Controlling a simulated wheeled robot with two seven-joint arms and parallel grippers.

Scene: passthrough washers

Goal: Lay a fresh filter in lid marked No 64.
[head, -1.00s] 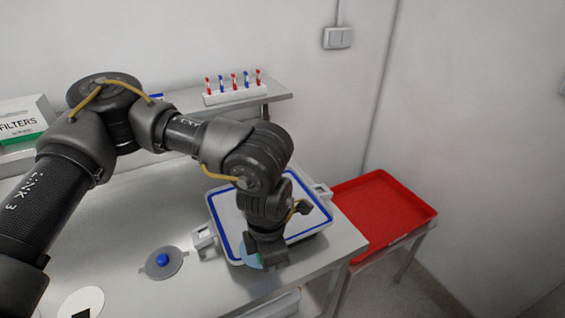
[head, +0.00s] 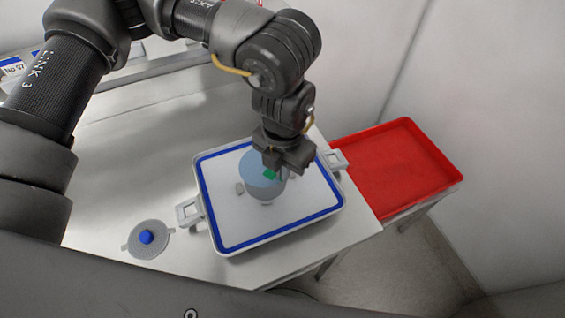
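A white lid (head: 222,222) with a blue seal around its rim and a clip at each side lies on the steel table, its open inside facing up. No number can be read on it. My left gripper (head: 272,172) points down over the lid's middle and appears shut on the green tab of a light blue round filter (head: 256,163). The filter's edge overlaps a grey round area in the lid, so I cannot tell whether it touches the lid. My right gripper is not in view.
A grey perforated disc with a blue knob (head: 147,237) lies on the table (head: 130,180) left of the lid. A red tray (head: 395,165) stands to the right on a lower stand. A label reading No 97 (head: 12,67) shows at the back left.

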